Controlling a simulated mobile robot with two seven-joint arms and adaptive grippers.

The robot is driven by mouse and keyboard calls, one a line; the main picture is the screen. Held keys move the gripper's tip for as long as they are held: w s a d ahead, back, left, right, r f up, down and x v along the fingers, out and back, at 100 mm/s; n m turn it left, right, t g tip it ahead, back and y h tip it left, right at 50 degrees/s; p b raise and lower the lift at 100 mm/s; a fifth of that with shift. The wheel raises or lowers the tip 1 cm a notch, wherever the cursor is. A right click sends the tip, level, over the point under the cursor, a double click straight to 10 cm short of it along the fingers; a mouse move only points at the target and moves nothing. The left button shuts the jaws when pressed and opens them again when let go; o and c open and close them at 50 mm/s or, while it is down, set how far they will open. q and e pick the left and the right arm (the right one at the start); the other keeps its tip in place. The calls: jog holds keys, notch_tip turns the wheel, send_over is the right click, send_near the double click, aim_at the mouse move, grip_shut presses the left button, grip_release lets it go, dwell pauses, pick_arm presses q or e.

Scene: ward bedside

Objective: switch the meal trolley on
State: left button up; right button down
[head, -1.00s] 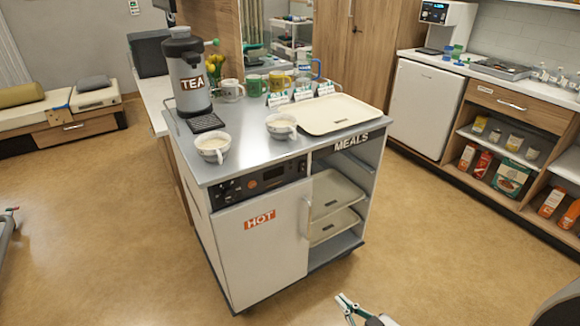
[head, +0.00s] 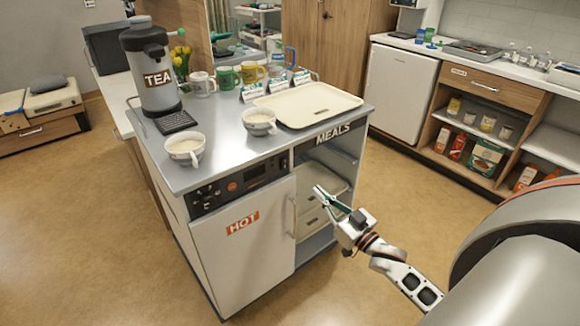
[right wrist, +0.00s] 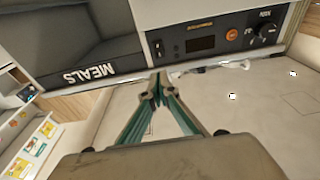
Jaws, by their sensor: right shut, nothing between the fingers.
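The meal trolley (head: 235,245) stands in the middle of the head view, with a white HOT door and an open MEALS bay. Its dark control panel (head: 240,185) runs along the front below the top and has knobs, an orange button (head: 232,186) and a dark display. In the right wrist view the panel (right wrist: 190,60) shows upside down, with the orange button (right wrist: 232,34), the display (right wrist: 201,44) and a small switch (right wrist: 158,48). My right gripper (head: 318,190) is shut and empty, in front of the MEALS bay; its tips (right wrist: 160,76) appear near the panel's switch end. Contact cannot be told. My left gripper is out of view.
On the trolley top stand a tea urn (head: 150,70), two bowl-like cups (head: 185,149), several mugs and a cream tray (head: 308,103). A door handle (head: 294,217) sticks out near my right gripper. Shelves (head: 480,140) stand at the right; floor before the trolley is clear.

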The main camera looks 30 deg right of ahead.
aim_at(285, 160)
jog(key=w, duration=0.4)
jog(key=w+r, duration=0.1)
jog(key=w, duration=0.3)
jog(key=w+a+r, duration=0.1)
jog(key=w, duration=0.4)
jog(key=shift+b, duration=0.3)
jog(key=shift+w, duration=0.3)
jog(key=shift+r, duration=0.1)
